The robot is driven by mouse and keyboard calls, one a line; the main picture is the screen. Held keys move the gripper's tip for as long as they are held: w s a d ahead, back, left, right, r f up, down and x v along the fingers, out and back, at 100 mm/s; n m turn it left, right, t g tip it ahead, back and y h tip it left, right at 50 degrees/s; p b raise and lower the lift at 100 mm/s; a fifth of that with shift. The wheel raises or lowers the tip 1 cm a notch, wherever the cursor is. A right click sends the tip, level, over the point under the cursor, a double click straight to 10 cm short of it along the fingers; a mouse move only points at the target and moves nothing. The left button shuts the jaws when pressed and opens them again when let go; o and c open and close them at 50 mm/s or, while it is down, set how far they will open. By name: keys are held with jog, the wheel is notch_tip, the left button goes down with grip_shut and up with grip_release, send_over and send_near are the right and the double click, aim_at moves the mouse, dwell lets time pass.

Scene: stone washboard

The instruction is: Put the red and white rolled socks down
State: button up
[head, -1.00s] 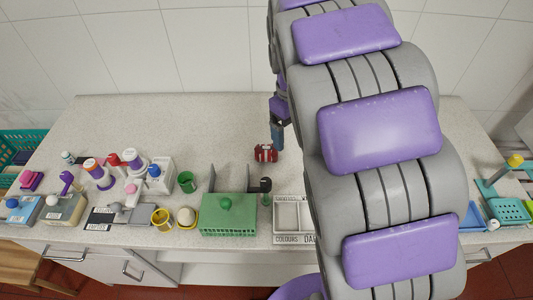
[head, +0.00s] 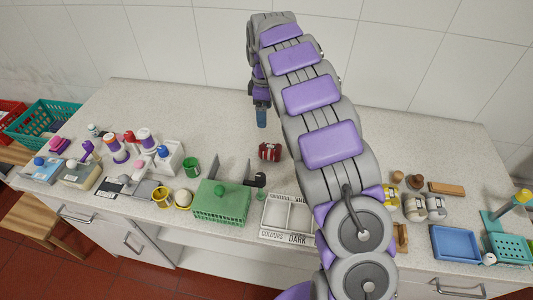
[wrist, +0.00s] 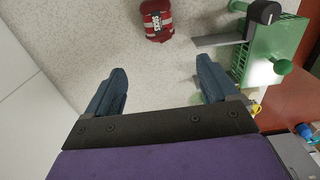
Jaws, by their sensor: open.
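The red and white rolled socks (head: 269,152) lie on the speckled counter (head: 225,118), behind the sorting tray and right of the green basket. In the wrist view the socks (wrist: 156,19) show at the top edge, with a dark label on them, beyond my fingertips and apart from them. My gripper (head: 262,117) is above the counter, behind the socks and a little to their left. In the wrist view its two blue fingers (wrist: 162,82) are spread wide with nothing between them.
A green basket (head: 220,206) with dark upright plates stands left of the socks. A white compartment tray (head: 288,216) marked COLOURS and DARK sits at the front. Bottles and cups crowd the left; a blue tray (head: 456,244) is at right. The counter behind is clear.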

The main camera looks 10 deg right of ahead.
jog(key=d+f, duration=0.1)
jog(key=f, duration=0.1)
jog(key=f+b, duration=0.1)
jog(key=f, duration=0.2)
jog(key=d+f, duration=0.1)
jog(key=f, duration=0.1)
jog(key=shift+s+d+f+b, duration=0.1)
jog(key=shift+d+f+b, duration=0.05)
jog(key=shift+d+b, duration=0.15)
send_over(270, 147)
jog(key=f, duration=0.2)
jog(key=f+b, duration=0.1)
jog(key=f, duration=0.1)
jog(key=shift+w+a+f, duration=0.1)
jog(key=shift+w+a, duration=0.15)
jog(key=shift+a+f, duration=0.25)
jog(key=shift+f, duration=0.2)
jog(key=f, duration=0.1)
jog(key=d+f+b, duration=0.1)
jog(key=f, duration=0.2)
jog(key=shift+s+d+f+b, duration=0.15)
jog(key=shift+d+f+b, duration=0.1)
jog(key=shift+f+b, duration=0.15)
jog(key=shift+a, duration=0.5)
jog(key=shift+c, duration=1.2)
jog(key=shift+d, duration=0.35)
jog(key=c, duration=0.7)
jog(key=shift+c, duration=1.2)
jog(key=shift+a+r, duration=0.15)
